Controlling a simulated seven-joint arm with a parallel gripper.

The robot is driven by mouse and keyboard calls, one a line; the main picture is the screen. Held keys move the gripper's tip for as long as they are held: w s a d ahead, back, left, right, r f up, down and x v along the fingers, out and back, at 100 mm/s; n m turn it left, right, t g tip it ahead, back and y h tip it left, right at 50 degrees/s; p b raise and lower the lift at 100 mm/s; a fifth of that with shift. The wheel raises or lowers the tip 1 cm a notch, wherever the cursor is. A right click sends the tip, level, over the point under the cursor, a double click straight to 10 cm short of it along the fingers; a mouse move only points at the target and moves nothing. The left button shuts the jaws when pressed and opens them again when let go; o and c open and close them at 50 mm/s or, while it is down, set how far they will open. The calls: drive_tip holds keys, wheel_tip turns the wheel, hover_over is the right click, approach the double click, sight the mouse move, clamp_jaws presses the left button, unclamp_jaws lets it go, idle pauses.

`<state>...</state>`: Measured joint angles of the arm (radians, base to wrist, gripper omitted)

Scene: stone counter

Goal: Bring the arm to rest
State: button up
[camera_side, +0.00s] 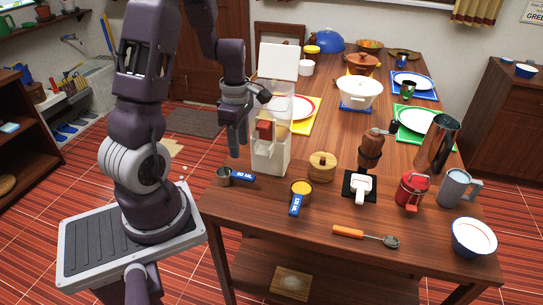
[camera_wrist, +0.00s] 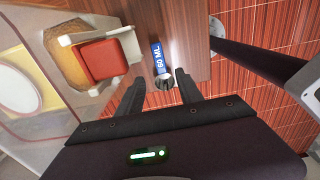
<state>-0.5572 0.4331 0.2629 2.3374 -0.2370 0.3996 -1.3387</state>
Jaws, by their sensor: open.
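My gripper (camera_side: 238,148) hangs fingers-down over the left edge of the wooden table (camera_side: 323,208), close to the left side of a tall clear-and-white container (camera_side: 269,155). In the wrist view my gripper (camera_wrist: 158,82) has its two dark fingers apart, with nothing held between them. A small metal measuring cup with a blue 60 ML handle (camera_side: 241,176) lies on the table below the gripper. In the wrist view this cup (camera_wrist: 163,82) shows beyond and between the fingertips, near the table edge.
The container has a raised white lid (camera_side: 278,62) and a red part (camera_wrist: 100,59). Red tiled floor lies left of the table.

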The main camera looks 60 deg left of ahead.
drive_tip(key=d+r+m+t, duration=0.3)
drive_tip(key=d+r+m, duration=1.1)
drive_tip(key=d, duration=0.1)
drive_tip(key=s+d+r+m+t, duration=0.1)
drive_tip(key=s+d+r+m, duration=0.1)
drive_tip(key=m, duration=0.4)
drive_tip(key=s+d+r+m+t, duration=0.1)
drive_tip(key=s+d+r+m, duration=0.2)
drive_tip(key=s+m, duration=0.4)
drive_tip(key=shift+d+r+t, duration=0.3)
drive_tip(key=shift+d+t, duration=0.1)
drive_tip(key=shift+d, duration=0.45)
